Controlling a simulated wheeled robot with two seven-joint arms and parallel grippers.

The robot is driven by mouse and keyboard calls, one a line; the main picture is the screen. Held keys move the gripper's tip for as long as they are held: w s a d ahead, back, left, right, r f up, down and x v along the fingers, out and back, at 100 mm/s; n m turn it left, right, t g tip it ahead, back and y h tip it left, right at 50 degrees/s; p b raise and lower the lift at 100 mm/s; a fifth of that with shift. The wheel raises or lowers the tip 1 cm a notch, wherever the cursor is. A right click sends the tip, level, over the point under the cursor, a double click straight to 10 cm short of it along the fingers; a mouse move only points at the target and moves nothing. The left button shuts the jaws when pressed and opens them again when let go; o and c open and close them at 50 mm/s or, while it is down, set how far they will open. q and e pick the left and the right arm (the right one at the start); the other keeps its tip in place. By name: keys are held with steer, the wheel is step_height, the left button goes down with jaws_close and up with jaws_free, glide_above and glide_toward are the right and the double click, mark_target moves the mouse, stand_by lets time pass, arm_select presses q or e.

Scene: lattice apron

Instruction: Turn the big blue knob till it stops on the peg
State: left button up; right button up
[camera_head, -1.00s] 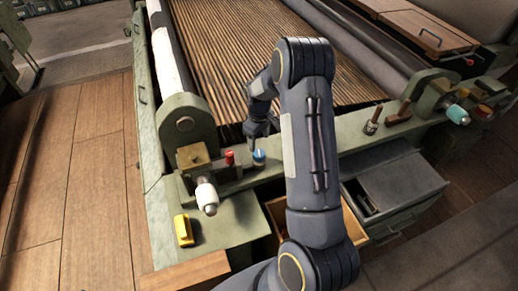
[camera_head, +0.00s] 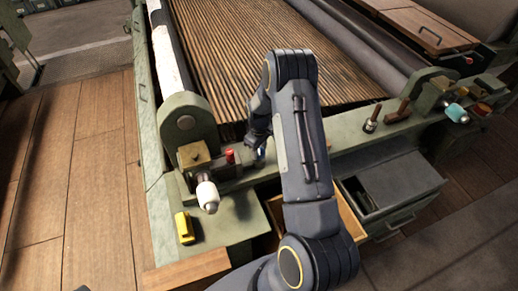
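A blue knob (camera_head: 261,154) sits on the green front rail of the machine, just right of a small red knob (camera_head: 230,156). It is mostly hidden by my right gripper (camera_head: 254,148), which points down at it from above. The gripper is small and dark here, so I cannot tell whether its fingers are open, shut or touching the knob. I cannot make out the peg. Another, light blue knob (camera_head: 457,113) is at the right end of the machine. My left gripper is out of view.
A white-tipped handle (camera_head: 207,194) sticks out left of the red knob. A yellow block (camera_head: 184,228) lies on the green ledge. An open drawer (camera_head: 384,194) juts out below. Wooden floor at left is clear.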

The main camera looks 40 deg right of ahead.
steer(key=c, duration=0.3)
